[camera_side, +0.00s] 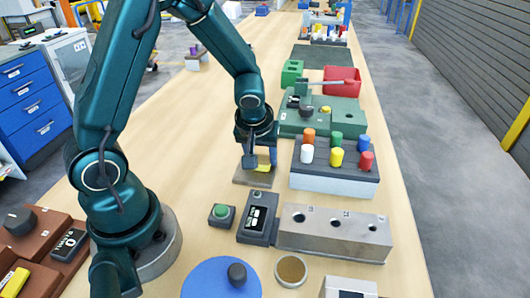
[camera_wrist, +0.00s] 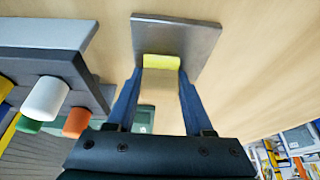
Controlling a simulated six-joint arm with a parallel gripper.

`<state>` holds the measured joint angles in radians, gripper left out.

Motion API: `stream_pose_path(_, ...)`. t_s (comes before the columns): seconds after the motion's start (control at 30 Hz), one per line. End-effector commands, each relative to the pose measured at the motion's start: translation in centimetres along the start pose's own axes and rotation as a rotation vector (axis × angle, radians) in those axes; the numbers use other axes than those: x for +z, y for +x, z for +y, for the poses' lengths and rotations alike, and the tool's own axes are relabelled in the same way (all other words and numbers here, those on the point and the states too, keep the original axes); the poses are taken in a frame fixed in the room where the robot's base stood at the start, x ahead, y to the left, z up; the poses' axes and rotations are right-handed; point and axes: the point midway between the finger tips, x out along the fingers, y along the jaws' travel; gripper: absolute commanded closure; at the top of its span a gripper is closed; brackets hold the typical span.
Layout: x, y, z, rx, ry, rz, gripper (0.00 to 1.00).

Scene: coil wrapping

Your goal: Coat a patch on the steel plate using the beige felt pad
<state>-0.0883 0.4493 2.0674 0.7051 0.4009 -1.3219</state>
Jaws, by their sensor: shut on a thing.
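The grey steel plate (camera_side: 241,181) lies flat on the bench below my gripper (camera_side: 256,163). In the wrist view, the plate (camera_wrist: 178,33) lies just beyond my fingertips (camera_wrist: 160,72). My gripper points down and is shut on the beige felt pad (camera_wrist: 160,84), largely covered by the fingers in the side view. A bright yellow area (camera_wrist: 161,62) shows at the fingertips over the plate's near part; it also shows in the side view (camera_side: 264,168). I cannot tell whether this yellow is on the pad or the plate, nor whether the pad touches the plate.
A block with several coloured pegs (camera_side: 334,163) stands close to the right of the plate. A green button box (camera_side: 221,214), a dark display box (camera_side: 258,218) and a steel block with holes (camera_side: 334,233) stand in front. The bench left of the plate is clear.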

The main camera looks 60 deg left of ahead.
Motion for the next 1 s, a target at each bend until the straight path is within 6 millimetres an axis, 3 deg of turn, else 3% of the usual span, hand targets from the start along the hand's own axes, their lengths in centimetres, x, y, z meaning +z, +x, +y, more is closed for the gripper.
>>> stream_pose_path(0.6, 5.2, -2.2, 0.0, 0.001, 0.004, 0.001, 1.0)
stream_pose_path(0.77, 5.0, -2.1, -1.7, -0.003, -0.004, 0.003, 1.0)
stream_pose_path(1.0, 3.0, -1.2, -1.7, -0.002, -0.008, 0.002, 1.0)
